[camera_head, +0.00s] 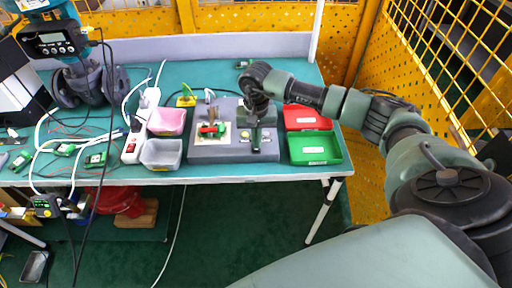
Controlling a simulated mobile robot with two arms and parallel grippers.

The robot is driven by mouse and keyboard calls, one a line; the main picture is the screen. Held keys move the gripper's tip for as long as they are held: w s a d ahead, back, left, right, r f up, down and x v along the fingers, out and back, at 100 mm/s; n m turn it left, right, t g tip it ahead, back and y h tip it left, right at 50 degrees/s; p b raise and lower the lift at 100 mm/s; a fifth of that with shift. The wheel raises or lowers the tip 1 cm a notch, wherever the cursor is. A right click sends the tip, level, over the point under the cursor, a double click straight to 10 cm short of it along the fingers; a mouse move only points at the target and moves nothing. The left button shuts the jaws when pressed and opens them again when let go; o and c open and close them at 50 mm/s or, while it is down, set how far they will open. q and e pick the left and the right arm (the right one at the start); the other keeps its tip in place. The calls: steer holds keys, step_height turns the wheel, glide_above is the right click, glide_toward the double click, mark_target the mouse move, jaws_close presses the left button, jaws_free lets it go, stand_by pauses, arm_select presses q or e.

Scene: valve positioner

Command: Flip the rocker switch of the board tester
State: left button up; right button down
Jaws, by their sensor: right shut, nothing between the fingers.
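The board tester is a grey box (208,152) near the front edge of the teal table. A green board with red parts (212,130) sits on a pale plate on its left half. My right gripper (256,146) reaches down over the tester's right half, pointing downward. It is shut and empty, with its tip close to the tester's top. I cannot tell whether it touches. A small yellowish button (244,135) shows just left of the gripper. The rocker switch cannot be made out; the gripper covers part of that area. My left gripper is not in view.
A red tray (305,117) and a green tray (316,148) stand right of the tester. A pink bin (166,121), a grey bin (161,153) and a power strip (132,148) stand to its left. Cables and small green boards lie further left. Yellow fencing stands behind and right.

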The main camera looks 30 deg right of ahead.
steer(key=shift+s+f+b, duration=0.1)
steer(key=shift+f+b, duration=0.8)
stand_by(0.3)
steer(key=shift+r, duration=0.15)
steer(key=shift+r+p, duration=0.45)
steer(key=shift+r, duration=0.1)
steer(key=shift+r+p, duration=1.3)
steer(key=shift+r, duration=1.55)
steer(key=shift+f, duration=0.1)
